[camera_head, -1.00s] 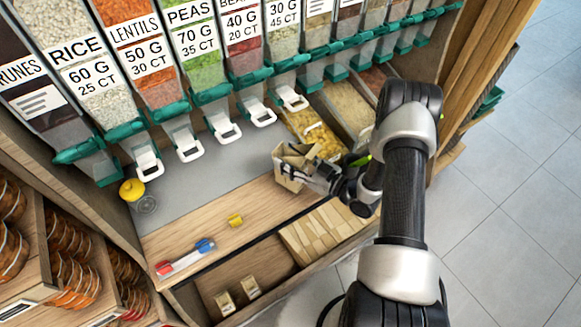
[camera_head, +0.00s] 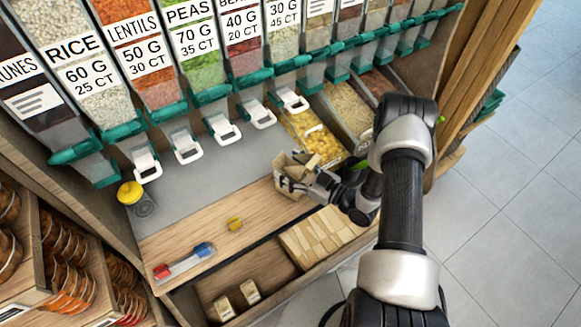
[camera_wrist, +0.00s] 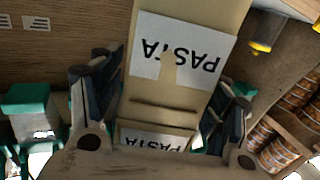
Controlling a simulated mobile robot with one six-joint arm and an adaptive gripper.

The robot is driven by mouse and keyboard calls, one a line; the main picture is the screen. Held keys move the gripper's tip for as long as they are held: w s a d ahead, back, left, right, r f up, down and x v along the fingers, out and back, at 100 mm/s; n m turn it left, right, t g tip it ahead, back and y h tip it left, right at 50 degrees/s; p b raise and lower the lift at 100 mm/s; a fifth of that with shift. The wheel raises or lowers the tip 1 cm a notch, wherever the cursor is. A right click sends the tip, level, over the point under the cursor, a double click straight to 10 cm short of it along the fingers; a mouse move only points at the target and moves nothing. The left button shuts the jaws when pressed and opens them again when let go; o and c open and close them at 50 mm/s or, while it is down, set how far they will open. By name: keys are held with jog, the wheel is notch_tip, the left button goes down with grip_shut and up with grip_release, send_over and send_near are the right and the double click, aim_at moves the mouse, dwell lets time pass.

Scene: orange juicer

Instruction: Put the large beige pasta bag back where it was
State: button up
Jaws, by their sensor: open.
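The large beige pasta bag (camera_head: 281,163) is at the inner edge of the wooden counter, near the bin of yellow pasta. My gripper (camera_head: 294,180) is at its near right side and hides part of it. In the wrist view the beige bag (camera_wrist: 182,90) with its PASTA label, upside down, lies between the spread fingers of my gripper (camera_wrist: 160,95). A second PASTA label shows on a beige surface below it. The fingers are open on either side of the bag. Whether they touch it, and whether the bag's base rests on the counter, I cannot tell.
Flat beige bags (camera_head: 320,235) fill the right front compartment. Small packets (camera_head: 250,291) stand in the left one. Dispensers (camera_head: 170,120) line the back.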

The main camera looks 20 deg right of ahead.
jog(key=shift+r, duration=0.1)
jog(key=shift+s+d+r, duration=0.1)
jog(key=p+v, duration=0.2)
jog(key=v, duration=0.9)
jog(key=shift+s+d, duration=0.25)
jog(key=shift+s, duration=0.05)
